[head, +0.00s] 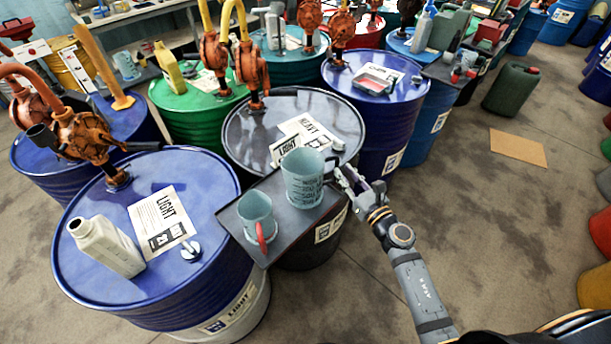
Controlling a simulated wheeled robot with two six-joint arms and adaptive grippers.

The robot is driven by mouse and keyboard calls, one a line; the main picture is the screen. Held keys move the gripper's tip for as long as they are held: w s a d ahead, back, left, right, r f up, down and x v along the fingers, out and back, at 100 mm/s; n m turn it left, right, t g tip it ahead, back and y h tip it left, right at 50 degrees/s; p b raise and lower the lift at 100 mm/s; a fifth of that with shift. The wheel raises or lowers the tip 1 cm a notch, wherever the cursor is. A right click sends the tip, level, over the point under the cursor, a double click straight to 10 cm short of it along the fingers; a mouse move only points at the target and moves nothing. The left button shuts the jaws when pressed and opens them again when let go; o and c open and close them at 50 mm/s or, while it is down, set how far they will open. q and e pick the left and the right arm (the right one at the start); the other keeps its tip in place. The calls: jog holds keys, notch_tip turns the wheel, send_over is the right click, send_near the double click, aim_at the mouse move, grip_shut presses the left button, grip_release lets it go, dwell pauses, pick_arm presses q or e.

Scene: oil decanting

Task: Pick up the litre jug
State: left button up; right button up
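Two translucent blue-grey jugs stand upright on a dark tray (238,222). The larger jug (303,182) has printed measuring marks and a black handle on its right side. The smaller jug (255,210) has a red handle and stands to its left, nearer me. I cannot read which one is marked as a litre. My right gripper (345,178) is at the right of the larger jug, with its fingertips by the black handle. Whether they touch or close on the handle is too small to tell. My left gripper is out of view.
A blue LIGHT drum (85,275) at left carries a pale bottle (105,246) and a label sheet (162,221). A black HEAVY drum (245,140) stands behind the tray. Rusty pumps (85,135) rise from drums around it. Open floor (470,220) lies to the right.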

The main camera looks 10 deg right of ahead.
aim_at(338, 166)
jog(key=p+x, duration=0.1)
jog(key=x, duration=0.3)
jog(key=shift+w+a, duration=0.1)
jog(key=shift+a, duration=0.1)
jog(key=shift+w+a+f, duration=0.1)
jog(key=shift+w+f, duration=0.05)
jog(key=shift+w, duration=0.15)
jog(key=shift+s, duration=0.15)
jog(key=shift+c, duration=0.8)
grip_shut()
